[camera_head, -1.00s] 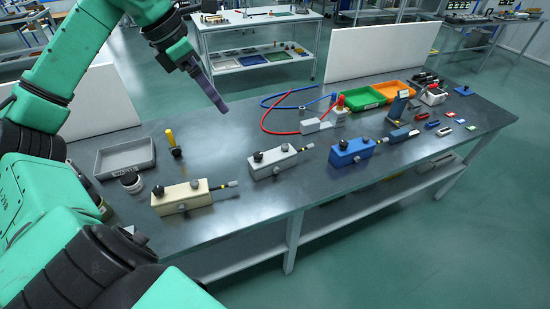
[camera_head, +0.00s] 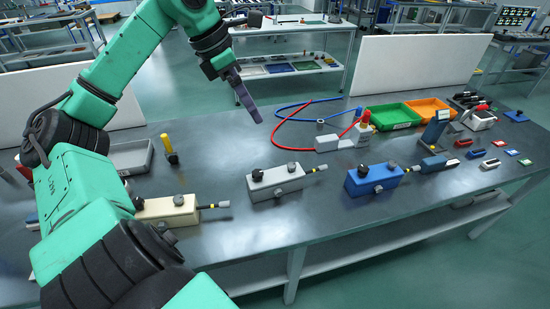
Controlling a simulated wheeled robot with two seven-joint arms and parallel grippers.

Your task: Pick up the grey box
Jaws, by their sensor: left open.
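The grey box (camera_head: 275,184) has black knobs on top and a grey plug with a black and yellow stem at its right end. It stands on the dark table (camera_head: 330,220), between a beige box (camera_head: 168,212) and a blue box (camera_head: 374,181) of like shape. My left gripper (camera_head: 250,108) hangs in the air above and behind the grey box, clear of it. It shows side-on, with dark purple fingers pointing down; it is open with nothing in it. My right gripper is not in view.
A grey tray (camera_head: 131,155) and a yellow-handled tool (camera_head: 169,150) stand at the left. A red hose (camera_head: 277,136) and a light grey block (camera_head: 340,141) lie behind the grey box. Green (camera_head: 393,115) and orange (camera_head: 430,107) bins stand farther right. White panels (camera_head: 415,65) rise behind.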

